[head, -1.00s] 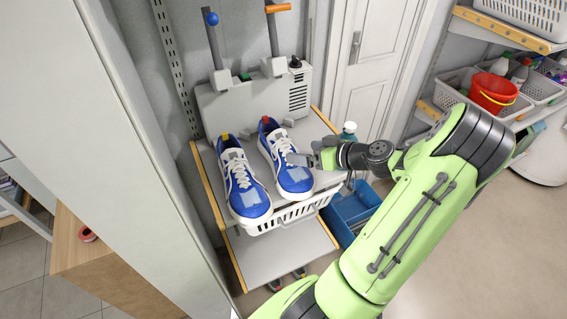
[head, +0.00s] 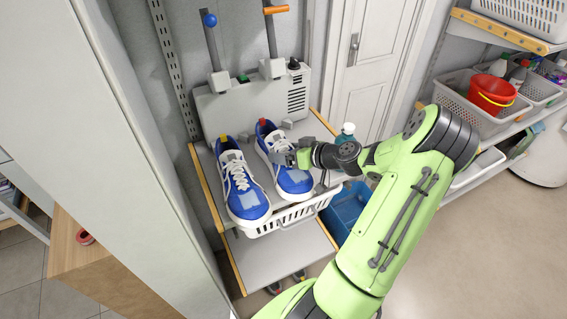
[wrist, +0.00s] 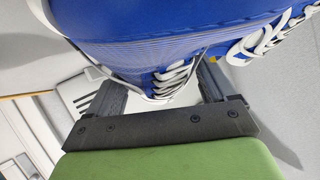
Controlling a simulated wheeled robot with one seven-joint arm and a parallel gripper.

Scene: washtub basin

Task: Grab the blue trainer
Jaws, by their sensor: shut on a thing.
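Two blue trainers with white soles and white laces stand side by side on a grey shelf (head: 310,128). The right blue trainer (head: 295,184) has my gripper (head: 284,157) at its upper, reaching in from the right. The left blue trainer (head: 246,202) is apart from the gripper. In the wrist view, the blue trainer (wrist: 180,30) fills the top, its laces between the two dark fingers. My gripper (wrist: 160,88) is shut on it. The fingertips are hidden behind the shoe. The trainer appears to rest on the shelf still.
A grey machine with two upright posts (head: 240,105) stands behind the trainers. A bottle (head: 346,134) is right of the shelf, close to my arm. A white basket (head: 290,215) hangs under the shelf front, with a blue bin (head: 345,208) beside it. A tall panel (head: 140,150) closes the left.

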